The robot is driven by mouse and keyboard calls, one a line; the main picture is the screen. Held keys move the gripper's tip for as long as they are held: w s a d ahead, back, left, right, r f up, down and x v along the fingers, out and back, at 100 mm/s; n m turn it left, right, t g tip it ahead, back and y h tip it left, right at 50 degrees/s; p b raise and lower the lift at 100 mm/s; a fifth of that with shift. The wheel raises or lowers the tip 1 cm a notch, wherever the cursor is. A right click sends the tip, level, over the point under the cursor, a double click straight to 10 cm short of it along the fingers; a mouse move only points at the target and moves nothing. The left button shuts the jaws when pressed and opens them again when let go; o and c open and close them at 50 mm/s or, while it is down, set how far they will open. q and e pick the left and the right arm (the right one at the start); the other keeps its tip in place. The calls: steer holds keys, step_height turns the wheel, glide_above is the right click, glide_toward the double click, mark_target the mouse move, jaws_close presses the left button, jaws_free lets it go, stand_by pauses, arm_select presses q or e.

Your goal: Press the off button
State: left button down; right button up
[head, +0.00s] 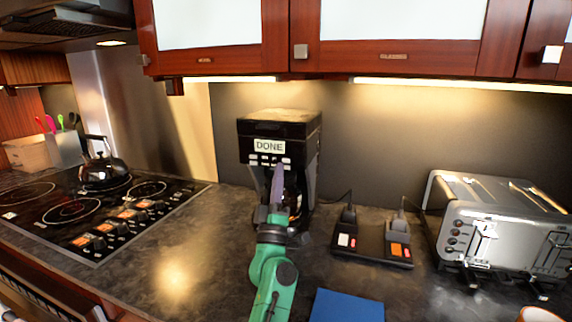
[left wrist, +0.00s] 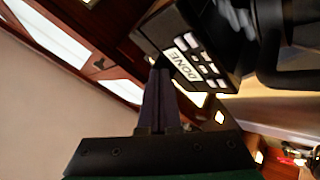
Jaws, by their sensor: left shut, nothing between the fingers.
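A black coffee machine (head: 300,130) stands against the back wall, with a white label reading DONE (head: 268,146) and a row of pale buttons (head: 256,161) under it. No button is legibly marked off. My left gripper (head: 278,168) is shut and empty, its fingertips raised in front of the button row. It hides part of the row and the machine's lower front. In the left wrist view, the shut fingers (left wrist: 161,72) point up toward the machine (left wrist: 165,30), with the tips near the DONE label (left wrist: 183,64) and buttons (left wrist: 207,69). I cannot tell whether they touch. My right gripper is out of view.
A black stand (head: 372,244) with lit orange and white switches sits right of the machine, then a silver toaster (head: 495,238). A blue item (head: 347,306) lies in front. A black cooktop (head: 100,212) with a kettle (head: 103,170) is left. Wooden cabinets (head: 420,60) hang above.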

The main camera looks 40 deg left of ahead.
mark_target(286, 160)
arm_select(q)
steer(key=shift+w+a, duration=0.25)
steer(key=shift+w, duration=0.45)
steer(key=shift+w+a, duration=0.2)
steer(key=shift+w, duration=0.45)
steer(key=shift+w, duration=0.1)
stand_by(0.9)
steer(key=shift+w+a+b, duration=0.15)
steer(key=shift+w+b, duration=0.15)
steer(key=shift+w, duration=0.15)
steer(key=shift+r, duration=0.3)
stand_by(0.7)
stand_by(0.5)
steer(key=shift+f, duration=0.55)
steer(key=shift+s, duration=0.2)
